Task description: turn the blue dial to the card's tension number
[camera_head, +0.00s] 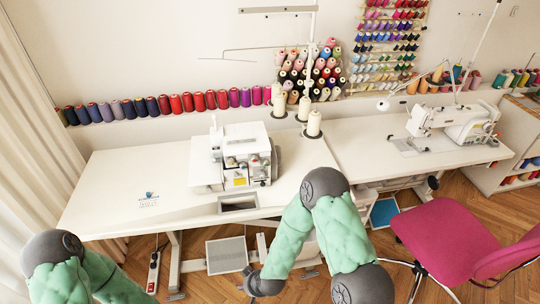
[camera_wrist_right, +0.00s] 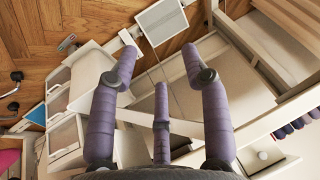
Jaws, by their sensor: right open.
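A white overlock sewing machine (camera_head: 240,155) stands on the white table (camera_head: 110,185), with small coloured parts on its front. I cannot pick out a blue dial for certain. A small blue emblem with faint lettering (camera_head: 148,199) lies flat on the table left of the machine. I cannot tell whether it is the card, and no number is readable. My right gripper (camera_wrist_right: 160,62) shows in the right wrist view, its purple fingers spread and empty, apart from the machine. In the head view my right arm rises at the table's front edge. My left gripper is outside the frame.
Cream thread cones (camera_head: 314,124) stand behind the machine. A second sewing machine (camera_head: 455,122) stands on the right table. A magenta chair (camera_head: 445,240) is in front of it. A row of spools (camera_head: 190,102) lines the wall. The table's left part is mostly clear.

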